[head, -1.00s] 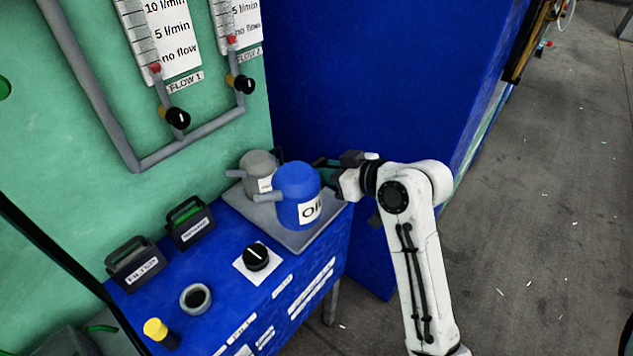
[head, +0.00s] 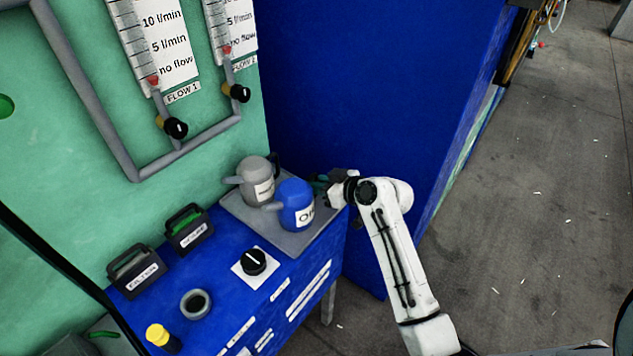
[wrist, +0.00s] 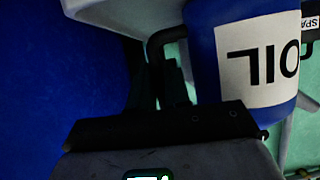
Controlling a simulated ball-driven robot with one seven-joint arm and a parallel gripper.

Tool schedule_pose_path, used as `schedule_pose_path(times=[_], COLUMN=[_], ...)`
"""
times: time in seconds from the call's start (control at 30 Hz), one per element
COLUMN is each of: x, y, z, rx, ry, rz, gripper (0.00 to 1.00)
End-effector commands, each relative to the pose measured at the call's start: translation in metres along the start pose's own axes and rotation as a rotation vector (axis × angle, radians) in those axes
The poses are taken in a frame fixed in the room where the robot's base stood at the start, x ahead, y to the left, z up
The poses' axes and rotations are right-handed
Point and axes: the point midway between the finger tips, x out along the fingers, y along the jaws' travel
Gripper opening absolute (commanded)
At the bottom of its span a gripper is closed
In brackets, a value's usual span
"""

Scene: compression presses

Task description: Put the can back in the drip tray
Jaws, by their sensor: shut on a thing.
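The blue can labelled OIL (head: 295,207) is upright over the grey drip tray (head: 292,243) at the bench's far right end. It is at the tray or just above it; I cannot tell if its base touches. My gripper (head: 324,187) is to the right of the can, shut on its handle. In the wrist view the can's label (wrist: 262,62) appears upside down, and the dark handle (wrist: 154,48) meets my gripper's fingers (wrist: 165,85). The fingertips are dark and partly hidden.
A grey can (head: 254,181) stands on the tray behind and left of the blue one, close to it. A black knob (head: 254,262) and two dark-handled boxes (head: 137,272) are on the bench (head: 222,262). A tall blue wall (head: 370,100) rises behind.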

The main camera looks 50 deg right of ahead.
Motion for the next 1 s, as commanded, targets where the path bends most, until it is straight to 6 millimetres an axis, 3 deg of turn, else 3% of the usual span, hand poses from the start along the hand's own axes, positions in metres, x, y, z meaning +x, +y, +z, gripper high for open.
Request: schedule_pose_path(times=[0.2, 0.23, 0.5, 0.8, 1.0], x=[0.001, 0.001, 0.001, -0.002, -0.028], y=[0.000, -0.001, -0.001, -0.001, 0.000], z=[0.000, 0.003, 0.002, 0.002, 0.003], rx=[-0.001, -0.001, -0.001, 0.000, 0.000], ry=[0.004, -0.001, -0.001, 0.000, 0.002], rz=[0.000, -0.001, -0.001, -0.001, 0.002], gripper=[0.00, 0.18, 0.42, 0.42, 0.42])
